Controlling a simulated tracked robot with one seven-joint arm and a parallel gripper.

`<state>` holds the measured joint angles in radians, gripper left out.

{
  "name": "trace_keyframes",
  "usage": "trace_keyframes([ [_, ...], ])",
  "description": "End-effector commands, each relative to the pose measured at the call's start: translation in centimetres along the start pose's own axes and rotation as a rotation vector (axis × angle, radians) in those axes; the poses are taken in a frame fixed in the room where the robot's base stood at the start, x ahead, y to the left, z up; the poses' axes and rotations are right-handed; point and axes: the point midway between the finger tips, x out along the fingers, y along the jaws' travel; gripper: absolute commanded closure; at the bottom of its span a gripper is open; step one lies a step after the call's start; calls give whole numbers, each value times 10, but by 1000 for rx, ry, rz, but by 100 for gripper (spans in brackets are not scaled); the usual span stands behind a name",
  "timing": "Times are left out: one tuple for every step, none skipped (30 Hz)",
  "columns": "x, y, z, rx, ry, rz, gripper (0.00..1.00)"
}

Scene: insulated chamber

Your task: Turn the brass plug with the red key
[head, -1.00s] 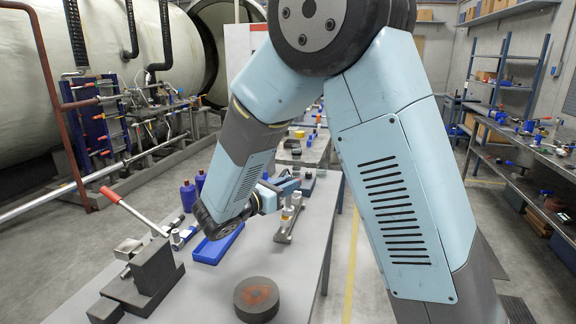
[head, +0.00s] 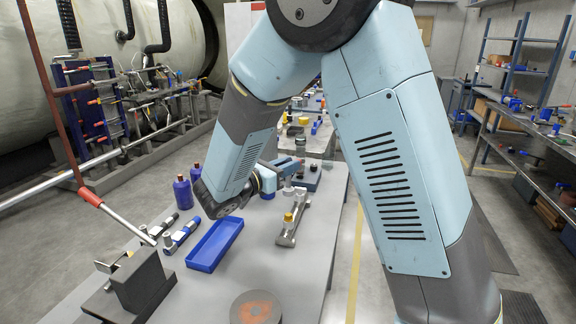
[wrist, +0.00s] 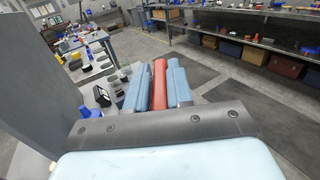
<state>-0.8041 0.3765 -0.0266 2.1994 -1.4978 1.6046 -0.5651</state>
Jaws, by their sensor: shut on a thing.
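My gripper (wrist: 159,72) is shut on a red bar-shaped thing (wrist: 159,85), which I take to be the red key. It lies between the two light blue fingers in the wrist view. In the head view my gripper (head: 290,162) shows small beyond my forearm, over the far part of the near table, and the key cannot be made out there. A small yellow, brass-like piece (head: 288,217) sits on a grey metal fixture (head: 293,230) nearer than the gripper. I cannot tell whether it is the brass plug.
On the grey table (head: 240,270) are a blue tray (head: 214,246), dark blue bottles (head: 183,193), a grey block with a red-handled lever (head: 140,283) and a round grey puck (head: 256,307). Shelves line the right.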

Motion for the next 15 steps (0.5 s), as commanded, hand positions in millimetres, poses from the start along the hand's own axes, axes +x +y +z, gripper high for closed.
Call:
trace_keyframes([
  [0,0,0,0,1,-1,100],
  [0,0,0,0,2,-1,100],
  [0,0,-2,-1,2,-2,100],
  [0,0,-3,-1,2,-2,100],
  [0,0,-4,-1,2,-2,100],
  [0,0,-6,-1,2,-2,100],
  [0,0,-8,-2,2,-2,100],
  [0,0,-10,-2,2,-2,100],
  [0,0,-13,-2,2,-2,100],
  [0,0,-16,-2,2,-2,100],
  [0,0,-18,-2,2,-2,100],
  [0,0,-22,-3,2,-2,100],
  [0,0,-24,-3,2,-2,100],
  [0,0,-26,-3,2,-2,100],
  [0,0,-29,-3,2,-2,100],
])
